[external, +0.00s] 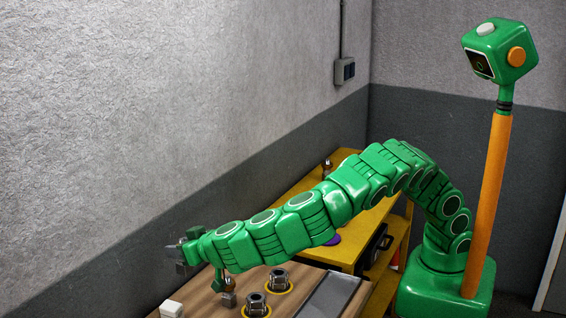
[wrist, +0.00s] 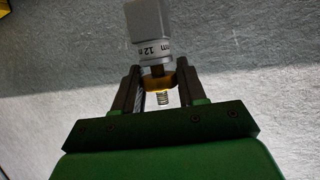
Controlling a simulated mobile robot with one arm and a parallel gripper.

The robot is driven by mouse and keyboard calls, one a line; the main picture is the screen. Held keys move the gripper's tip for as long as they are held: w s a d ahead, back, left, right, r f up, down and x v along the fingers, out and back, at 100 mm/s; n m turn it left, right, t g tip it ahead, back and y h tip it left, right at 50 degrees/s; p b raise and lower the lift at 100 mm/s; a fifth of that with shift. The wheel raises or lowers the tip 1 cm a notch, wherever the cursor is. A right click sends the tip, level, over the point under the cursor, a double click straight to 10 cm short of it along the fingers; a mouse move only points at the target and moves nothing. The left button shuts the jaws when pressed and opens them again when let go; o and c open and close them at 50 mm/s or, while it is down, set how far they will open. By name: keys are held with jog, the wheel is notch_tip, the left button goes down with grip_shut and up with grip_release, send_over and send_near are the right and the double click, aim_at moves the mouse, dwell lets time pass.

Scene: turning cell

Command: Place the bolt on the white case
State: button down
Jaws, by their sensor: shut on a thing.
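In the wrist view my gripper (wrist: 160,78) is shut on a bolt (wrist: 162,98). Its threaded end shows between the dark fingers, with a brass-coloured collar above it. A grey head or block (wrist: 148,25) marked "12 mm" extends beyond the fingertips in line with the bolt. In the external view my gripper (external: 186,254) is at the far left end of the arm, above the wooden table; the bolt is not clear there. A small white block (external: 171,309), possibly the white case, stands at the bottom edge, below my gripper and partly cut off by the frame.
Two metal nut-like pieces (external: 278,279) stand in yellow rings on the wooden table (external: 208,309). A grey block (external: 228,299) is left of them. A grey tray (external: 328,296) lies at the table's right. A yellow bench (external: 342,255) stands behind, along the wall.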

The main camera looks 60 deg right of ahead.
jog(key=shift+w+a+f, duration=0.55)
jog(key=shift+a+f, duration=0.05)
jog(key=shift+f, duration=0.85)
jog(key=shift+w+a+f, duration=0.5)
jog(key=shift+a+f, duration=0.05)
jog(key=shift+f, duration=0.95)
jog(key=shift+w+a+f, duration=0.55)
jog(key=shift+a+f, duration=0.05)
jog(key=shift+f, duration=0.85)
jog(key=shift+f, duration=0.15)
jog(key=c, duration=0.6)
grip_release()
jog(key=shift+c, duration=0.2)
jog(key=shift+s+r, duration=0.25)
jog(key=v, duration=1.1)
jog(key=shift+s, duration=0.2)
